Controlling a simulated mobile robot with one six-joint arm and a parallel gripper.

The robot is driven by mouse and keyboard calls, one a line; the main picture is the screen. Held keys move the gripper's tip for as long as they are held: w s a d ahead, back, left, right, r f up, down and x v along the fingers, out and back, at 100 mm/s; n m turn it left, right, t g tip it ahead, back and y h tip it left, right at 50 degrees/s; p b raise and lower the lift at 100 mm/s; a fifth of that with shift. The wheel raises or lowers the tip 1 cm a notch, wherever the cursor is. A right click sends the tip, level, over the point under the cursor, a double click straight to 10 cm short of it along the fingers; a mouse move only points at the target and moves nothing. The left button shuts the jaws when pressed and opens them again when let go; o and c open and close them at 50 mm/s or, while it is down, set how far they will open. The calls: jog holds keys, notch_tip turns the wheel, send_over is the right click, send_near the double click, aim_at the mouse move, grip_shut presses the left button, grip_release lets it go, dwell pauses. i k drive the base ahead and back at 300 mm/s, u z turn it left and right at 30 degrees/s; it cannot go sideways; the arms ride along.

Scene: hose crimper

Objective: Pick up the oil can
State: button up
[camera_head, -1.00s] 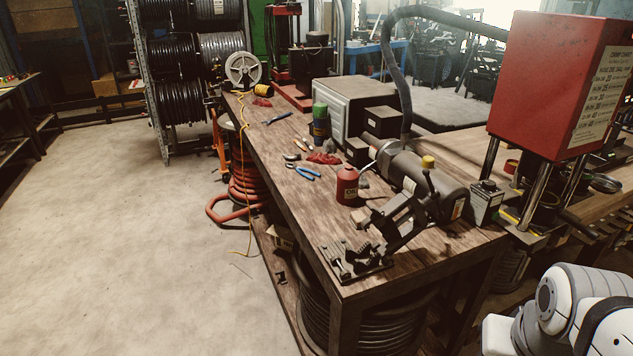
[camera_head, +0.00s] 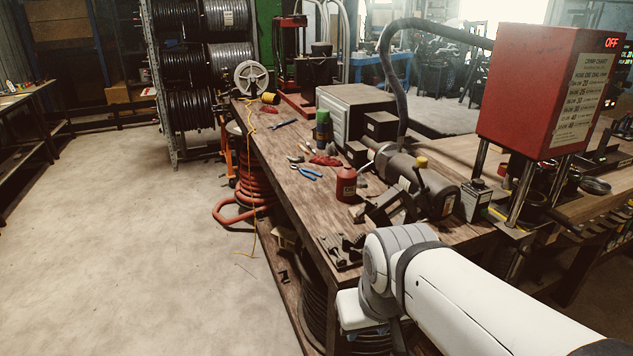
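My white and grey arm reaches in from the lower right, in front of the bench's near corner, apart from the can. My gripper itself does not show, so I cannot see its fingers.
Blue-handled pliers (camera_head: 308,172), a red rag (camera_head: 325,160) and a green-capped bottle (camera_head: 322,127) lie or stand behind the can. A black clamp-like tool (camera_head: 343,250) sits at the near corner. A red crimper (camera_head: 545,90) stands right. The floor at left is clear.

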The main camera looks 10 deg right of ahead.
aim_at(347, 177)
jog(key=z, duration=0.05)
jog(key=i, duration=1)
jog(key=u, duration=0.05)
